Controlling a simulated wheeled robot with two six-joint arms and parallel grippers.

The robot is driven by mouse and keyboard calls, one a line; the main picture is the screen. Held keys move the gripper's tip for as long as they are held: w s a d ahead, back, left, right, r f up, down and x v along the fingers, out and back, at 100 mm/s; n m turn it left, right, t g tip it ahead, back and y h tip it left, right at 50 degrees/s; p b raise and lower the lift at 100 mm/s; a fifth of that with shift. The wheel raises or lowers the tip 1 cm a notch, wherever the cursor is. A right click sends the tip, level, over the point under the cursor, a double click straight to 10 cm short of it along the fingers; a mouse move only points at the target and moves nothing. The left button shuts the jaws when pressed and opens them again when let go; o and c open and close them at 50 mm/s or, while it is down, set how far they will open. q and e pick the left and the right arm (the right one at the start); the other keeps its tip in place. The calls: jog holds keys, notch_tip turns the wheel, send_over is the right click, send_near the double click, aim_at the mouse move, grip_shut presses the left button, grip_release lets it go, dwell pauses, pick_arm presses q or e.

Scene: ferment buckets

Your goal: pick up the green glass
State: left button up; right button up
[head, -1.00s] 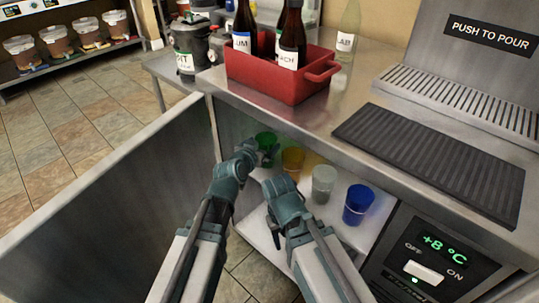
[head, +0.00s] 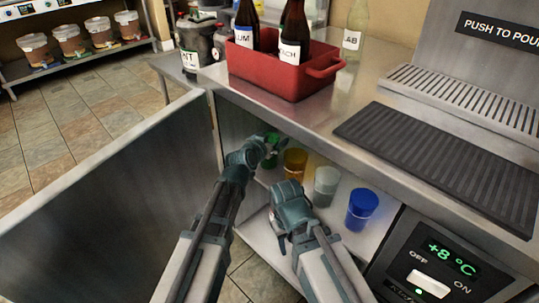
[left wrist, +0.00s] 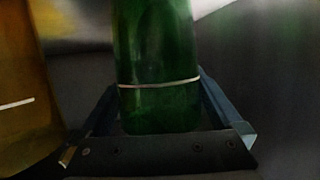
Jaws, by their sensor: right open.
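The green glass (head: 271,152) stands at the far left of a row on the shelf under the counter, partly hidden by my left gripper (head: 268,148). In the left wrist view the green glass (left wrist: 157,70), with a pale line around it, is upright between the two fingers of my left gripper (left wrist: 160,95). The fingers lie along both sides of it; I cannot tell whether they press on it. My right gripper (head: 280,238) is open, low in front of the shelf and apart from the glasses, mostly hidden by its own wrist.
An amber glass (head: 295,162) stands close to the right of the green one, then a clear glass (head: 326,184) and a blue glass (head: 361,208). The counter edge (head: 330,143) overhangs them. An open door panel (head: 110,195) is at left. A red crate (head: 285,75) holds bottles above.

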pick_arm(q)
jog(key=c, duration=1.2)
jog(key=shift+r, duration=0.15)
jog(key=shift+c, duration=0.2)
pick_arm(e)
jog(key=shift+r, duration=0.1)
